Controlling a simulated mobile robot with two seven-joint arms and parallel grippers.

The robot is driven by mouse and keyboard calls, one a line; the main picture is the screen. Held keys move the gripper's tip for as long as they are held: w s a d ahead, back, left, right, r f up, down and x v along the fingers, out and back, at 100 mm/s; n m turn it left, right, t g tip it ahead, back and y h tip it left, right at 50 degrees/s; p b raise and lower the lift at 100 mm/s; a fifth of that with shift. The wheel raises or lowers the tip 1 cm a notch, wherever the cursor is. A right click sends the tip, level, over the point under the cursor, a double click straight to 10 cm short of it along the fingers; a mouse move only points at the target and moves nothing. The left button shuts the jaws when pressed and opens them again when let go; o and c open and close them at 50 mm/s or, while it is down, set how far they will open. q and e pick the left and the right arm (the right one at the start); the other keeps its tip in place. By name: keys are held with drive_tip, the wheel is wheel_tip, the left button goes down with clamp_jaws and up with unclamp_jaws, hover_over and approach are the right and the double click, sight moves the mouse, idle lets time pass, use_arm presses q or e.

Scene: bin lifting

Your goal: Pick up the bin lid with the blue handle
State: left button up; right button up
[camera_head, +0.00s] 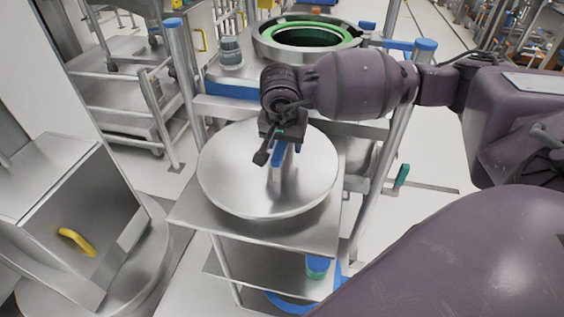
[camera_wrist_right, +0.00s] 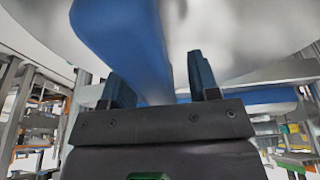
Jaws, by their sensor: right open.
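The round silver bin lid (camera_head: 235,180) lies flat on a metal table, with its blue handle (camera_head: 277,158) standing up from the middle. My right gripper (camera_head: 273,148) is open at the handle, partly covering it. In the right wrist view, the blue handle (camera_wrist_right: 120,40) runs in between the two fingers of my right gripper (camera_wrist_right: 160,78), with a visible gap to the right finger. Whether the left finger touches it is unclear. The lid's pale underside or surface (camera_wrist_right: 240,35) fills the upper part of that view. My left gripper is not in view.
An open round bin with a green inner ring (camera_head: 310,30) stands behind the lid on a frame with blue-capped posts (camera_head: 172,22). A metal box with a yellow handle (camera_head: 77,242) is at the left. The metal table (camera_head: 285,235) has a lower shelf.

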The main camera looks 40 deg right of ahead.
drive_tip(key=shift+f, duration=0.25)
idle(0.3)
clamp_jaws()
idle(0.4)
idle(1.1)
drive_tip(key=shift+r, duration=0.15)
